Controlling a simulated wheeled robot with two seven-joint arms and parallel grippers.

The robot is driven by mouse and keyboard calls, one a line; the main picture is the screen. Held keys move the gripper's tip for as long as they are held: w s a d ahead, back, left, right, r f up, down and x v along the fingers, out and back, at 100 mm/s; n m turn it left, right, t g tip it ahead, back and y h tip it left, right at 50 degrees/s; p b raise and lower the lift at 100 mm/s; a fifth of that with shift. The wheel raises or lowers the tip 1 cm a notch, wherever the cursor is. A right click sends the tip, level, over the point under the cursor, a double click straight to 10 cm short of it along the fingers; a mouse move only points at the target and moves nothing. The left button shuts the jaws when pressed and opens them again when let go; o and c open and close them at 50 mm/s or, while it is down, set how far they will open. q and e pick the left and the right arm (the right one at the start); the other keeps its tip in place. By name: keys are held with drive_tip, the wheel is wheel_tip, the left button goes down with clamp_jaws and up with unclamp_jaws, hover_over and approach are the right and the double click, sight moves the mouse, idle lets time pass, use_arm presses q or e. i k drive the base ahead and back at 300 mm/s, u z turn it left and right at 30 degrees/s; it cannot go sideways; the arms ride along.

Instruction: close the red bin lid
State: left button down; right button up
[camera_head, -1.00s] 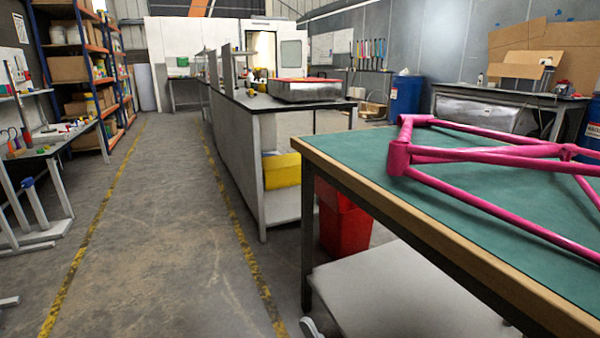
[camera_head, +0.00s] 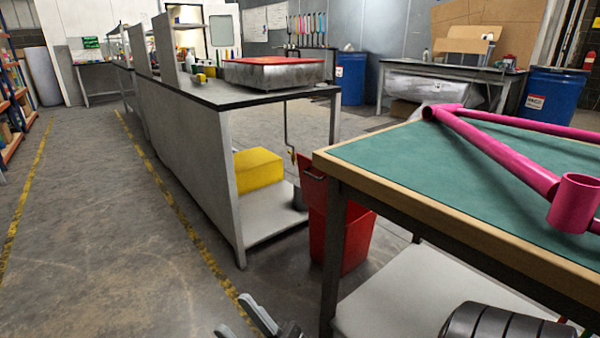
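The red bin (camera_head: 357,240) stands on the floor behind the near table's left corner, and a table leg hides part of it. Its red lid (camera_head: 312,184) shows as a tilted panel at the bin's upper left, with a dark handle-like strip near its top. The lid looks open, but the table hides much of the bin's top.
The near table (camera_head: 400,197) with a green top bears a pink bike frame (camera_head: 500,150). A long grey bench (camera_head: 190,140) stands left of the bin, with a yellow box (camera_head: 258,169) on its lower shelf. The floor aisle on the left is clear.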

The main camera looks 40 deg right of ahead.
sight(314, 182)
drive_tip(key=z, duration=0.55)
drive_tip(key=i, duration=1)
drive_tip(key=z, duration=1.5)
drive_tip(key=i, duration=0.5)
drive_tip(key=z, duration=0.45)
